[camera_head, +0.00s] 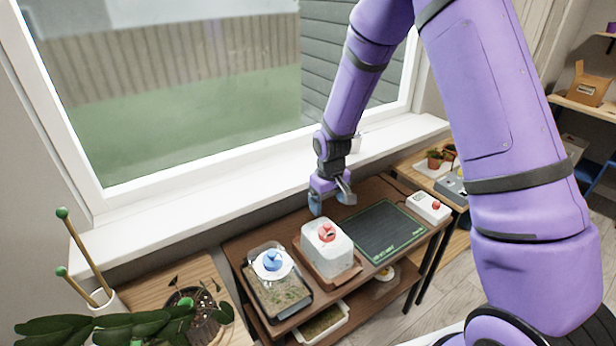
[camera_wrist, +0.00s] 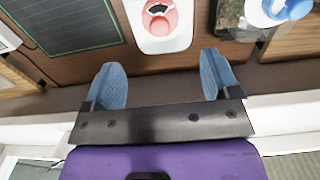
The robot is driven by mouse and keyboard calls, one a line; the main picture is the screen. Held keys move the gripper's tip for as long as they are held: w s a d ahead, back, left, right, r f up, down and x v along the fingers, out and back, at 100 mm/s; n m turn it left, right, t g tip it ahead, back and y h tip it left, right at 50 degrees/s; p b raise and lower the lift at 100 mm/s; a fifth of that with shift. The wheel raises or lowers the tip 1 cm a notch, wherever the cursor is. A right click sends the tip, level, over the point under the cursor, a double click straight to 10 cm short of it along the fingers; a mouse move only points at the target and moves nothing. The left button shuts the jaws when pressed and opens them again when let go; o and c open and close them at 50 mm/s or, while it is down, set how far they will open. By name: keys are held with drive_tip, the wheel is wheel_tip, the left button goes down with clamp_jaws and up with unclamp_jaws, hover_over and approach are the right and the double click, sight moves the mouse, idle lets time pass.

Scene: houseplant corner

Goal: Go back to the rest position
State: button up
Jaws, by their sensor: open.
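My gripper (camera_head: 331,203) is above the back edge of the wooden table (camera_head: 384,190), close to the window sill. In the wrist view my gripper (camera_wrist: 161,82) shows two blue fingertips spread apart, with nothing between them. In the head view, a white box with a red top piece (camera_head: 327,245) stands on the table just in front of and below my gripper. It also shows at the top of the wrist view (camera_wrist: 160,40), beyond the fingertips and apart from them.
A clear tray with a white and blue lid (camera_head: 272,265) stands left of the white box. A dark green mat (camera_head: 384,232) and a white device with a red button (camera_head: 428,207) lie to the right. Plants (camera_head: 185,302) stand at the lower left. The window sill (camera_head: 220,197) runs behind.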

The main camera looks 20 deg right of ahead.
drive_tip(key=shift+r, duration=0.1)
drive_tip(key=s+d+r+m+t, duration=0.15)
drive_tip(key=s+r, duration=0.35)
drive_tip(key=r, duration=0.7)
drive_tip(key=s+d+r+t, duration=0.1)
drive_tip(key=s+d+r, duration=0.25)
drive_tip(key=r, duration=0.75)
drive_tip(key=s+d+r+m+t, duration=0.1)
drive_tip(key=s+r, duration=0.4)
drive_tip(key=s, duration=0.5)
drive_tip(key=s+d+r+m+t, duration=0.1)
drive_tip(key=s+r, duration=0.5)
drive_tip(key=s, duration=0.5)
drive_tip(key=shift+t, duration=0.35)
